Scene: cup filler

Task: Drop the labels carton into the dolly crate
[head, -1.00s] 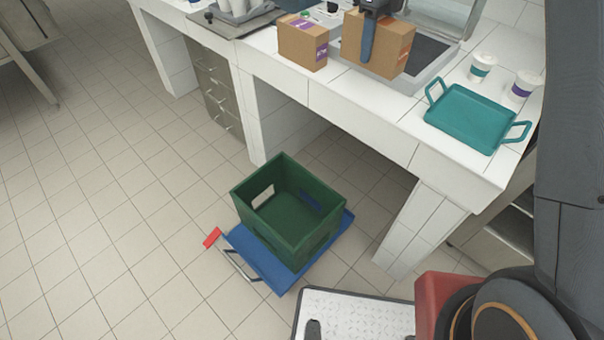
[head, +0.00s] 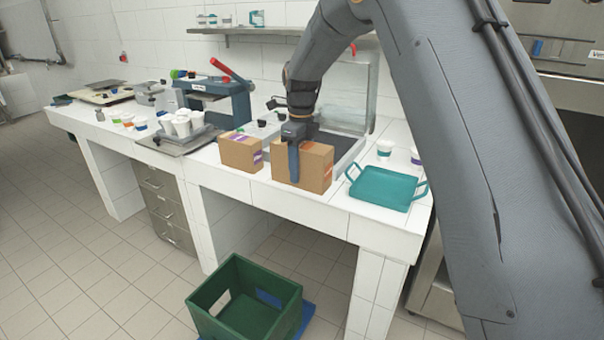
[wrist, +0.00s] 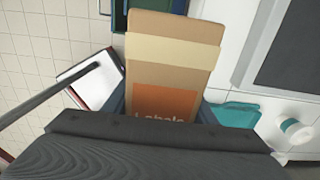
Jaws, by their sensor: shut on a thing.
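The labels carton (head: 316,172) is a brown box at the counter's front edge. In the wrist view the carton (wrist: 170,60) shows a tan tape strip and an orange panel reading "Labels". My gripper (head: 293,160) is shut on it, one finger down its front face. I cannot tell whether the carton touches the counter. The dolly crate (head: 204,292) is green, open-topped and looks empty. It stands on a blue dolly on the floor, below and in front of the counter. A green corner of the crate (wrist: 150,4) shows at the top of the wrist view.
A second brown carton (head: 240,153) with a purple label stands just left. A teal tray (head: 382,187) lies to the right, with white cups behind it. A blue-grey machine (head: 222,100) and stacked cups stand further left. The floor left of the crate is clear.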

